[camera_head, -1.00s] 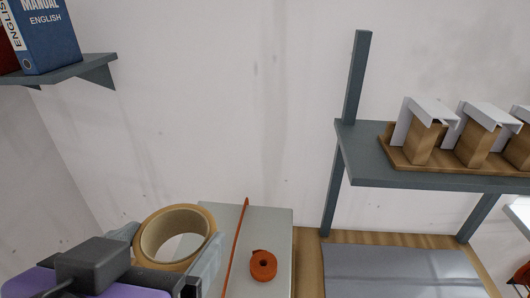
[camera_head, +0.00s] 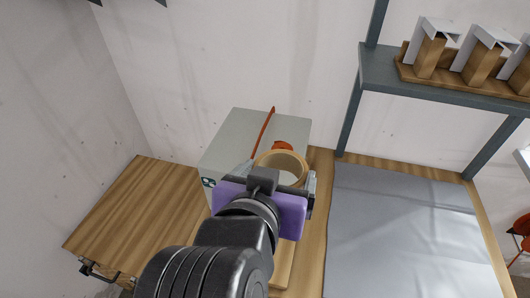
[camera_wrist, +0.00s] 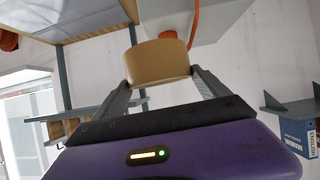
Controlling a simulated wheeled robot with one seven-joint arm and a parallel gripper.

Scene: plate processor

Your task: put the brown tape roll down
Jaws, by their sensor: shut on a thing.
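The brown tape roll (camera_head: 281,155) is held between the two fingers of my gripper (camera_head: 280,178). In the wrist view the tape roll (camera_wrist: 158,66) sits between the fingertips of my gripper (camera_wrist: 163,82). In the head view it overlaps the right part of the grey box (camera_head: 232,137). The wrist view shows the box (camera_wrist: 188,22) beyond the roll. I cannot tell whether the roll touches the box. My wrist hides the roll's lower part in the head view.
A small orange roll (camera_head: 284,146) lies on the box, partly hidden by the tape roll, near a thin orange strip (camera_head: 265,130). The wooden table (camera_head: 130,205) is clear at left. A grey mat (camera_head: 400,225) lies at right, below a shelf (camera_head: 440,90) with wooden holders.

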